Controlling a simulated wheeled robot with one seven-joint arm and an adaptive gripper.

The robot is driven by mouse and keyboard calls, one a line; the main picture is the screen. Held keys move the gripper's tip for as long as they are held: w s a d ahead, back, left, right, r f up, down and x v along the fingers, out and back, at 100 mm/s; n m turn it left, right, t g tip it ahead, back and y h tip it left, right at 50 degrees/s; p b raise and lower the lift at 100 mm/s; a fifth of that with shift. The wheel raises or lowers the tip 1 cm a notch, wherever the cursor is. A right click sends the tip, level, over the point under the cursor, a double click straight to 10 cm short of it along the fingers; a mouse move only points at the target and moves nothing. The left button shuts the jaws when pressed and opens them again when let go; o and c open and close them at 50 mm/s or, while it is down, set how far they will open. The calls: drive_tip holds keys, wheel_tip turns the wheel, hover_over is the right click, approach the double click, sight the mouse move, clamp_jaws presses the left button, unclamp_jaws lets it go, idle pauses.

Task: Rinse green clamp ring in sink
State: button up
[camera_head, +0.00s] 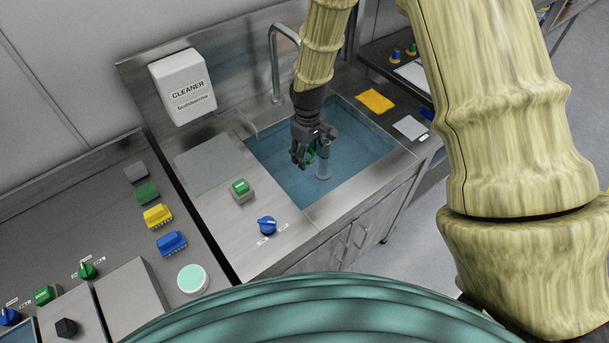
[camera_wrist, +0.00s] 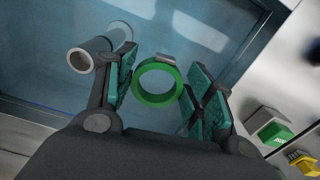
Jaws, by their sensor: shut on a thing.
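My gripper (camera_head: 312,150) is over the sink (camera_head: 350,187), close to its blue water surface. In the wrist view, the green clamp ring (camera_wrist: 156,101) is between the two teal finger pads of my gripper (camera_wrist: 160,85). My gripper is shut on it. The ring has a small grey piece at its top edge. In the head view only a bit of green (camera_head: 310,155) shows among the dark fingers. A grey pipe (camera_head: 323,160) stands upright in the sink just right of my gripper. It also shows at the left of the wrist view (camera_wrist: 82,59).
A faucet (camera_head: 276,60) rises behind the sink. A white cleaner box (camera_head: 182,87) hangs on the wall to the left. A green button (camera_head: 240,187) and a blue knob (camera_head: 267,225) sit on the sink's left counter. An orange cloth (camera_head: 375,101) lies beyond the right side.

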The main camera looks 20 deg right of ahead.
idle(0.4)
drive_tip(key=shift+r+p, duration=1.5)
drive_tip(key=shift+r, duration=0.5)
